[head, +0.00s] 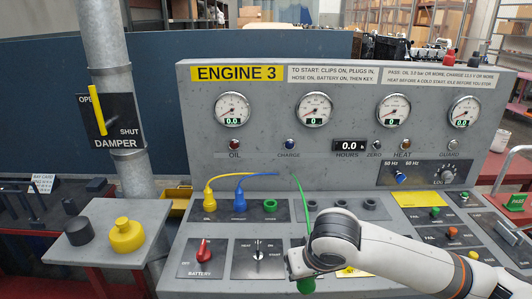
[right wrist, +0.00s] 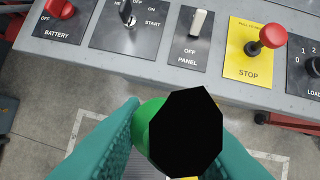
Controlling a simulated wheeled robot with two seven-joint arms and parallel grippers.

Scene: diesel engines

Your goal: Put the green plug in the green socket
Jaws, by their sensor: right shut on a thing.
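The green plug (head: 306,286) is in my right gripper (head: 302,268), in front of the panel's lower edge. In the right wrist view the green plug (right wrist: 150,113) sits between the teal fingers of my right gripper (right wrist: 165,130), its black eight-sided face toward the camera. A green cable (head: 304,205) runs from the panel down behind my right arm. The green socket (head: 270,206) is on the sloped panel, right of the blue plug (head: 239,203), and looks empty. My left gripper is out of view.
The yellow plug (head: 209,202) and blue plug stand in their sockets. Grey sockets (head: 341,204) lie right of the green one. The red battery switch (head: 203,250), key switch (head: 258,252) and red stop button (right wrist: 272,35) stick up near the panel's front edge.

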